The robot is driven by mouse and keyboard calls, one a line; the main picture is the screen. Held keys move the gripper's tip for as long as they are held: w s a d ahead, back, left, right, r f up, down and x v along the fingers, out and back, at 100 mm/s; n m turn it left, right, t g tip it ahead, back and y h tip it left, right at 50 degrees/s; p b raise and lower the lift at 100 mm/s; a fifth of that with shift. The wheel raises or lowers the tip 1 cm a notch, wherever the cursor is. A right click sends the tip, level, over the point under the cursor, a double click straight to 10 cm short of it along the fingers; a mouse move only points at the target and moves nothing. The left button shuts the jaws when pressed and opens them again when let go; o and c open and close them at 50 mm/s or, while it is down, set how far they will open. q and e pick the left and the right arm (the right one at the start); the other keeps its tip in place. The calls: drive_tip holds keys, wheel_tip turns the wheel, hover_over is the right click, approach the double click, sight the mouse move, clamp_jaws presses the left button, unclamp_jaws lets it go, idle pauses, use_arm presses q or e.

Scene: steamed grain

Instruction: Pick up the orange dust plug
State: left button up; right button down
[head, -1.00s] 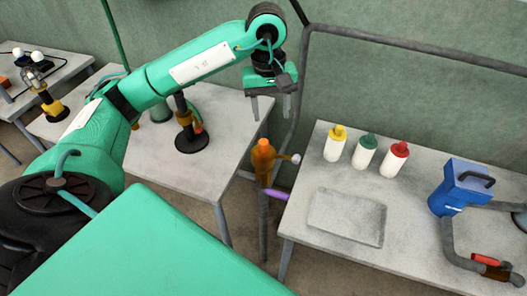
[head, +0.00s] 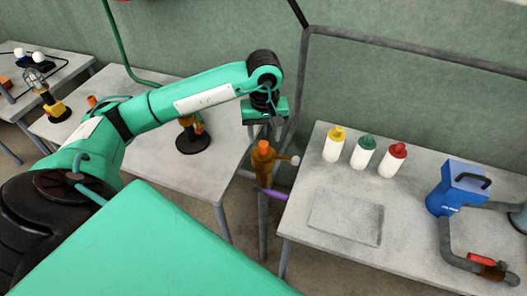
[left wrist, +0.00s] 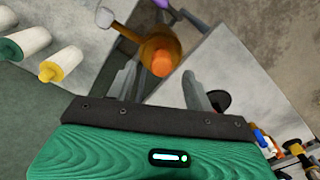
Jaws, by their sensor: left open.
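The orange dust plug (head: 263,146) sits on top of an upright brown valve body (head: 262,168) in the gap between two tables. My left gripper (head: 268,133) is open, pointing down just above the plug. In the left wrist view the plug (left wrist: 162,63) shows as a round orange cap between and slightly beyond the two spread fingers (left wrist: 158,78). The fingers look apart from it, and nothing is held. The exact height gap is hard to tell. My right gripper is not in view.
A grey pipe frame (head: 400,40) runs behind the valve, and a small white-knobbed lever (head: 295,160) juts from it. White bottles (head: 333,148) and a blue device (head: 458,190) stand on the right table. A dark-based stand (head: 193,141) is on the left table.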

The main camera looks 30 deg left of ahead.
sight(263, 143)
use_arm(q)
drive_tip(key=f+p, duration=0.1)
drive_tip(key=f, duration=0.2)
drive_tip(key=shift+a, duration=0.2)
drive_tip(key=shift+w+f+p, duration=0.1)
drive_tip(key=shift+f+p, duration=0.25)
drive_tip(key=shift+f, duration=0.35)
drive_tip(key=shift+c, duration=0.2)
clamp_jaws()
